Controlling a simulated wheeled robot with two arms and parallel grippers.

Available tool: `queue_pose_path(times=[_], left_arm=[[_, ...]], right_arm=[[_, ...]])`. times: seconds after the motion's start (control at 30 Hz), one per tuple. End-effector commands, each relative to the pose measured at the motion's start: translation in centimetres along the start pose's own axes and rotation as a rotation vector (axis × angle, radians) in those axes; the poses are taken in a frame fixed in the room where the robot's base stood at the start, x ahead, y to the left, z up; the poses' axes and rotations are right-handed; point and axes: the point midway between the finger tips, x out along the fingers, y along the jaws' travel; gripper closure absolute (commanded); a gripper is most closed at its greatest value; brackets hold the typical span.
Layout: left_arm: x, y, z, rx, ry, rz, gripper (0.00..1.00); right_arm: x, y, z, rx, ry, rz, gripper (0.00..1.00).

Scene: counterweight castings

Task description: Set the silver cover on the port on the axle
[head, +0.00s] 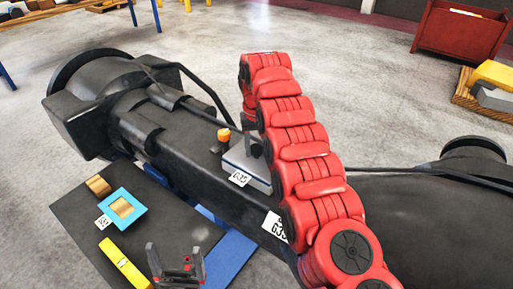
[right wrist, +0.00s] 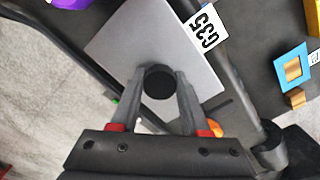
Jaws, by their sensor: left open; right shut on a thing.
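The silver cover (head: 240,168) is a flat square plate with a black knob and a white label. It is at the top of the dark axle (head: 190,135), near its middle. My right gripper (right wrist: 160,85) is shut on the black knob, as the right wrist view shows; the silver cover (right wrist: 125,45) spreads out beneath its fingers. I cannot tell whether the plate rests on the axle or hovers just above it. The port is not visible. My left gripper (head: 174,252) is open and empty at the bottom, over the dark side table.
The dark side table (head: 70,212) holds a blue square piece with a gold centre (head: 122,208), a gold block (head: 98,185) and a yellow bar (head: 124,262). An orange-topped part (head: 223,135) stands on the axle close to the cover. A black hose runs along the axle.

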Motion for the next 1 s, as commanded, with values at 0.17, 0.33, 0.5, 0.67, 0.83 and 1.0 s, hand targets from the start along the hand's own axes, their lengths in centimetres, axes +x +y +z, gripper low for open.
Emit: queue_pose_path(times=[0.17,0.33,0.5,0.67,0.83,1.0], left_arm=[[-0.32,0.02,0.05,0.0,0.0,0.0,0.04],[-0.56,0.03,0.09,0.0,0.0,0.0,0.04],[-0.79,0.04,0.14,0.0,0.0,0.0,0.04],[-1.02,0.05,0.17,0.0,0.0,0.0,0.04],[-0.92,0.05,0.15,0.0,0.0,0.0,0.04],[-0.92,0.05,0.15,0.0,0.0,0.0,0.04]], right_arm=[[0.25,0.0,-0.04,0.0,0.002,0.0,1.0],[0.48,0.0,-0.04,0.0,0.002,0.0,1.0],[0.72,0.0,-0.04,0.0,0.002,0.0,1.0],[0.93,0.0,-0.04,0.0,0.002,0.0,1.0],[0.86,0.0,-0.03,0.0,0.001,0.0,0.24],[0.89,0.0,-0.02,0.0,0.001,0.0,0.19]])
